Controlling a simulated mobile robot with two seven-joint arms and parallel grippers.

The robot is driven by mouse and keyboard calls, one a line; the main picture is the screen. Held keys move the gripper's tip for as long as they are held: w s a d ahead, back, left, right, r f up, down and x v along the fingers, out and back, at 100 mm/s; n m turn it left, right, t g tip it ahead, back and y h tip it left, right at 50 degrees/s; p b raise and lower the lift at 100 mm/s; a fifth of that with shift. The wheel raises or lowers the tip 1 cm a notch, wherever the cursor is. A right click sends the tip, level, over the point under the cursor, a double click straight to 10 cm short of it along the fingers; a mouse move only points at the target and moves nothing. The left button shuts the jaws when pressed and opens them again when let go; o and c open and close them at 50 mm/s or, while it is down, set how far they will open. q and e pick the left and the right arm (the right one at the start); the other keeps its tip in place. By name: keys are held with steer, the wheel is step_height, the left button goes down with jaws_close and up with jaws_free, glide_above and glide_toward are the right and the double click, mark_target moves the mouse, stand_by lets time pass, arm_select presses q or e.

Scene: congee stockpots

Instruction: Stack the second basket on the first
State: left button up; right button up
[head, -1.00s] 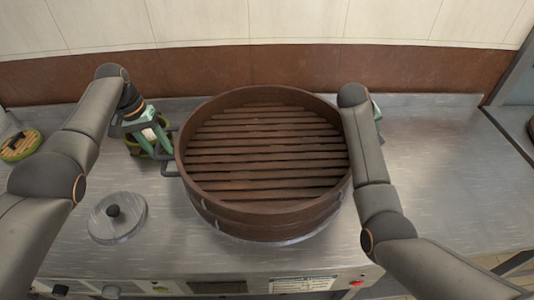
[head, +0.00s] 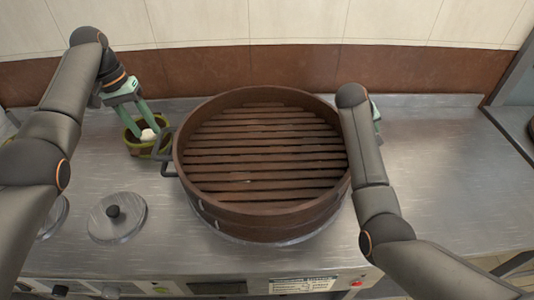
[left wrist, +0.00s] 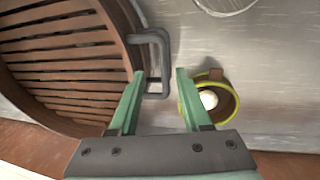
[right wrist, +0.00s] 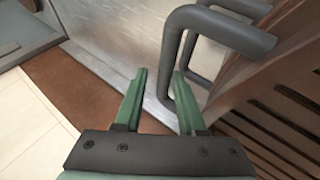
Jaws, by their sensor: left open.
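A large round brown basket (head: 265,160) with a slatted floor sits level at the middle of the counter. Its front wall shows a seam, as of two rings one on the other; I cannot tell for sure that these are two baskets. My left gripper (head: 147,131) is open and empty, left of the basket near a dark handle (left wrist: 155,62). My right gripper (right wrist: 160,75) is open at the right side. A dark handle (right wrist: 215,32) shows ahead of it, with another beneath; contact is unclear. In the head view that gripper is mostly hidden behind my arm.
A small green-rimmed pot (head: 137,150) with something white in it stands close to the left gripper. A round metal lid (head: 116,217) lies at front left, with another partly hidden beside it. The steel counter (head: 430,160) is clear at right. A wall runs behind.

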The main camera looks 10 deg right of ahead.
steer(key=v, duration=1)
steer(key=shift+s+a+r, duration=0.1)
steer(key=shift+a+r, duration=0.05)
steer(key=shift+r, duration=0.2)
steer(key=shift+s+a+r, duration=0.15)
steer(key=shift+a+r, duration=0.05)
steer(key=shift+r, duration=0.1)
